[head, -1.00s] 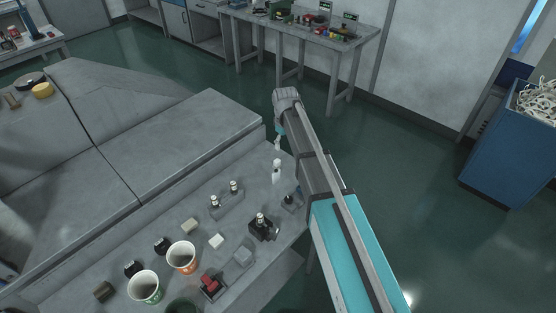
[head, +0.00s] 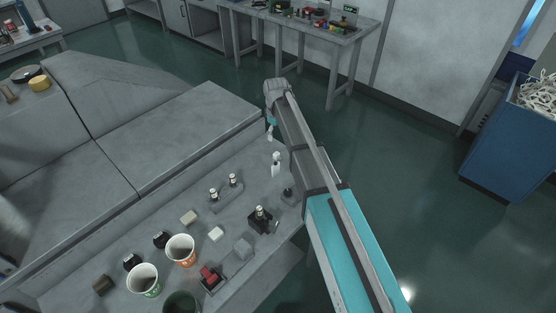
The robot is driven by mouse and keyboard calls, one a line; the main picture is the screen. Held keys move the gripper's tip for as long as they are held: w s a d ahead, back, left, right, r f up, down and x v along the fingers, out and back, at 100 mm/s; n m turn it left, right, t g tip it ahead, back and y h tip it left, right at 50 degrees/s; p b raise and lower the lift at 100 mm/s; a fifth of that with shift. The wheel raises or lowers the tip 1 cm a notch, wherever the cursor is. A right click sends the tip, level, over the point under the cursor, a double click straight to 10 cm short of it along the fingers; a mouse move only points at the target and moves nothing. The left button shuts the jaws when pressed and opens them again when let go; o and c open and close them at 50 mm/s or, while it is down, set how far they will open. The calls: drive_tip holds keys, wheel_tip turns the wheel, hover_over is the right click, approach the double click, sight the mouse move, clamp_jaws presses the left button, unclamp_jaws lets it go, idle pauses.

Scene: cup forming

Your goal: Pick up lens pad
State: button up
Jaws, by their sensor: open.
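A small white square pad (head: 215,234) lies flat on the grey workbench, right of the middle of the small items. It may be the lens pad, but a beige block (head: 189,217) lies just up and left of it, and I cannot tell for sure which is meant. My gripper (head: 270,135) is at the end of my arm, over the bench's far right edge, well apart from both. It is open and looks empty, though it is small in the picture.
A white bottle (head: 276,164) stands near my gripper. Around the pad are a rack with two vials (head: 226,199), a black device (head: 261,220), a grey block (head: 242,248), a red-topped item (head: 210,277) and paper cups (head: 180,250). A raised grey surface (head: 150,145) borders the bench.

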sight(277, 153)
drive_tip(key=shift+f+b, duration=3.15)
drive_tip(key=shift+f, duration=0.3)
drive_tip(key=f+b, duration=0.3)
drive_tip(key=shift+w+f, duration=0.1)
drive_tip(key=shift+w, duration=0.25)
drive_tip(key=shift+f+b, duration=1)
drive_tip(key=shift+b, duration=0.1)
drive_tip(key=c, duration=1)
